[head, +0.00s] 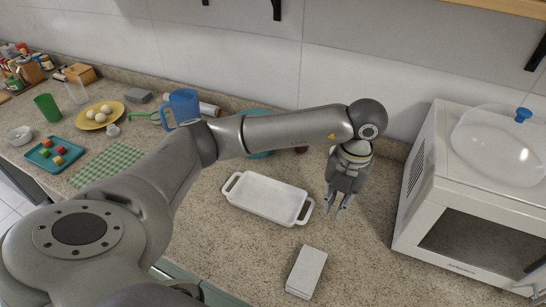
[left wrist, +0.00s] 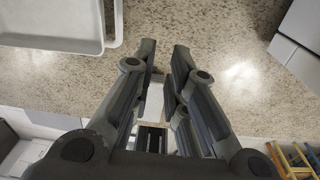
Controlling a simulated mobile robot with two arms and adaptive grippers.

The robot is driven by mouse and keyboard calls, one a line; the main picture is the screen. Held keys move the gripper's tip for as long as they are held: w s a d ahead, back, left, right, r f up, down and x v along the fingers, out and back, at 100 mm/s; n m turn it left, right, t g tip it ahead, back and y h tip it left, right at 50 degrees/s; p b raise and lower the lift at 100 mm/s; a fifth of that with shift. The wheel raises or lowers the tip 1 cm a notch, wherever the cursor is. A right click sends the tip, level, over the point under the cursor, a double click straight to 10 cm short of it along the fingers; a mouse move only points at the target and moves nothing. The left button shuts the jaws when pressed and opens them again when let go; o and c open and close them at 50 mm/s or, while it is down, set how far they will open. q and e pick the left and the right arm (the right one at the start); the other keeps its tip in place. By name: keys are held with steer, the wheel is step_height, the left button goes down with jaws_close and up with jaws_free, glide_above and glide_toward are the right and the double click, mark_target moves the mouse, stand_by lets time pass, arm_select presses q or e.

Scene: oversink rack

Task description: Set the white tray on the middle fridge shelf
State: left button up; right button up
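The white tray (head: 268,197) is a shallow rectangular dish with a handle at each end. It lies flat and empty on the speckled counter in the middle of the head view. Its corner and one handle show at the upper left of the left wrist view (left wrist: 55,22). My left gripper (head: 336,210) points down over the counter, just right of the tray's right handle and apart from it. Its fingertips (left wrist: 165,46) stand apart with nothing between them. My right gripper is not in view. No fridge or shelf can be made out.
A white microwave (head: 465,200) stands to the right with a clear dome lid (head: 490,148) on top. A pale flat block (head: 307,271) lies in front of the gripper. A blue pitcher (head: 183,106), yellow plate (head: 101,122) and teal tray (head: 43,163) are left.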

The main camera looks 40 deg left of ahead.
arm_select(q)
steer(key=w+a+y, duration=0.1)
steer(key=a+y, duration=0.1)
steer(key=a, duration=0.2)
steer(key=n+p, duration=0.1)
glide_above(311, 209)
steer(key=d, duration=0.1)
steer(key=f, duration=0.3)
steer(key=shift+s+d+f, duration=0.1)
steer(key=shift+d+f, duration=0.1)
steer(key=shift+f, duration=0.05)
steer(key=p+x, duration=0.1)
steer(key=x, duration=0.2)
steer(key=p+x, duration=0.1)
steer(key=x, duration=0.2)
steer(key=shift+w+p, duration=0.25)
steer(key=shift+p, duration=0.1)
jaws_close()
steer(key=shift+r, duration=0.1)
